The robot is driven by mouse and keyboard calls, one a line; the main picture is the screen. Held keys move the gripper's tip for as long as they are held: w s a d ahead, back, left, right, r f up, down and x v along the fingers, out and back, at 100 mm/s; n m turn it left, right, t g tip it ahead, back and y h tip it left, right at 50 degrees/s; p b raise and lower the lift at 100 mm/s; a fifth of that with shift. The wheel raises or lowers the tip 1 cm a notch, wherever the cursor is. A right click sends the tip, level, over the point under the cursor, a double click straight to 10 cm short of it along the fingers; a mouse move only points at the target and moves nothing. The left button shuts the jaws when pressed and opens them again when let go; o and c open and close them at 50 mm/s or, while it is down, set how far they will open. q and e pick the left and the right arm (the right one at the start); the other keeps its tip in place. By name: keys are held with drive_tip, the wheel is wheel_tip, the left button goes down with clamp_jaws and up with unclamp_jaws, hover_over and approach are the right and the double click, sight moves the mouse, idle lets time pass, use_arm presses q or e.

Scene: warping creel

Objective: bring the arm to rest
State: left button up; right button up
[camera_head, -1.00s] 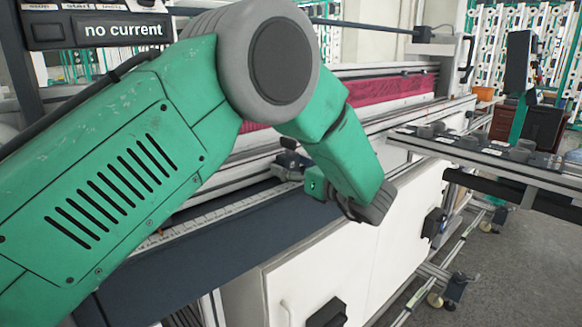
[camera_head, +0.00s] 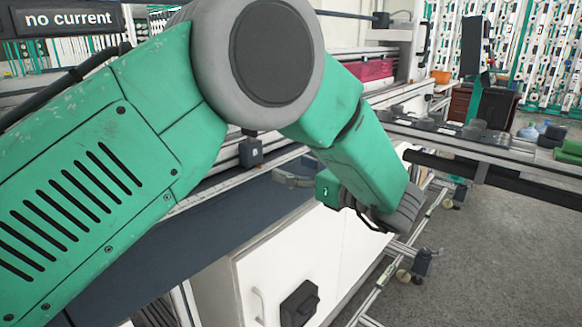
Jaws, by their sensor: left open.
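My left arm comes in from the left in green and grey and bends down at a large grey elbow joint. Its wrist end is in front of the white cabinet of the machine. My left gripper (camera_head: 290,178) is small and partly hidden behind the green wrist link. It points left above the dark panel of the machine and is open, with nothing seen in it. My right gripper is out of view.
The machine's dark panel (camera_head: 235,212) and white cabinet (camera_head: 290,255) lie close below and beyond my arm. A grey rail table (camera_head: 500,150) crosses at the right. An orange container (camera_head: 441,77) stands behind. Grey floor (camera_head: 500,260) is open at lower right.

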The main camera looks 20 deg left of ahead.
use_arm(q)
drive_tip(key=shift+a, duration=0.15)
